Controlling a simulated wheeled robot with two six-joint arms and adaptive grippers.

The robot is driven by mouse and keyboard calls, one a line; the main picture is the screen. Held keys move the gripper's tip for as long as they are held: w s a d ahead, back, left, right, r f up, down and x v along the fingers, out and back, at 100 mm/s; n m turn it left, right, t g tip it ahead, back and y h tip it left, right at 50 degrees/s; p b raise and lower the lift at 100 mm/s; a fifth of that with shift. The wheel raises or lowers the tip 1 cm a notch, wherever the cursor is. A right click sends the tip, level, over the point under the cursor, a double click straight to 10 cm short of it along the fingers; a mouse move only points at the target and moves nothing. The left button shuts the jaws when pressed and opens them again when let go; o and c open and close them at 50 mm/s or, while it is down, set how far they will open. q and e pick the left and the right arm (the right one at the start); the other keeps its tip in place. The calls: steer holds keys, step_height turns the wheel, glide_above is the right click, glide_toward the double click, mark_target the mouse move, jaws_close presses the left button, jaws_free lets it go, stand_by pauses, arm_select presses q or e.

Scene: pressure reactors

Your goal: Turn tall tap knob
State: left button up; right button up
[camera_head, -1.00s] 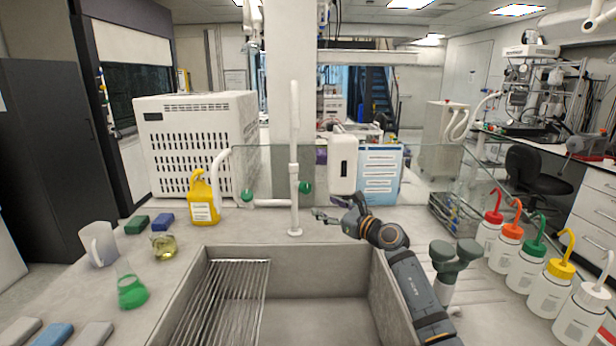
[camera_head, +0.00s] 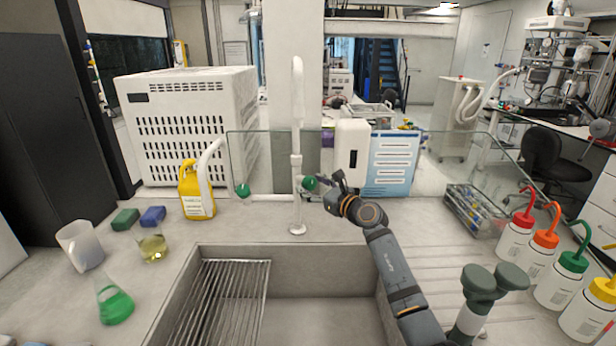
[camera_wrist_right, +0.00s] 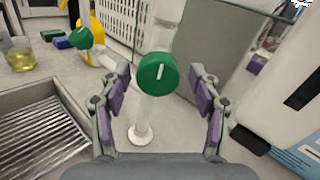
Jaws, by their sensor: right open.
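The tall white tap (camera_head: 297,150) stands upright behind the sink. Its round green knob (camera_head: 310,184) faces right in the head view. In the right wrist view the knob (camera_wrist_right: 157,72) shows face-on with a pale upright mark, in line with the gap between my fingers. My right gripper (camera_head: 322,184) is at the knob in the head view; in the right wrist view (camera_wrist_right: 161,105) its purple-padded fingers are open, one on each side, with clear space to the knob. Whether the fingers reach past the knob's face I cannot tell. My left gripper is not in view.
A shorter white tap (camera_head: 211,160) with another green knob (camera_head: 242,190) stands to the left. The sink (camera_head: 320,255) lies in front. A white dispenser (camera_head: 352,150) and a glass screen are close behind my right gripper. Several wash bottles (camera_head: 547,280) stand at right.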

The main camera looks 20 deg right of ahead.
steer(key=shift+w+a+r, duration=0.15)
steer(key=shift+w+a, duration=0.05)
steer(key=shift+w, duration=0.05)
steer(key=shift+w+a, duration=0.1)
steer(key=shift+c, duration=0.2)
steer(key=shift+r, duration=0.1)
steer(key=shift+c, duration=1.4)
steer(key=c, duration=0.9)
steer(key=shift+o, duration=0.2)
steer(key=n+b, duration=0.3)
steer(key=shift+f, duration=0.25)
steer(key=shift+n+b, duration=1)
steer(key=shift+b, duration=0.1)
arm_select(q)
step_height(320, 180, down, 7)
steer(key=b, duration=0.1)
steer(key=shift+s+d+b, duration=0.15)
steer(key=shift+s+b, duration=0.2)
steer(key=shift+b, duration=0.05)
arm_select(e)
steer(key=shift+r+n, duration=0.15)
steer(key=shift+n, duration=0.95)
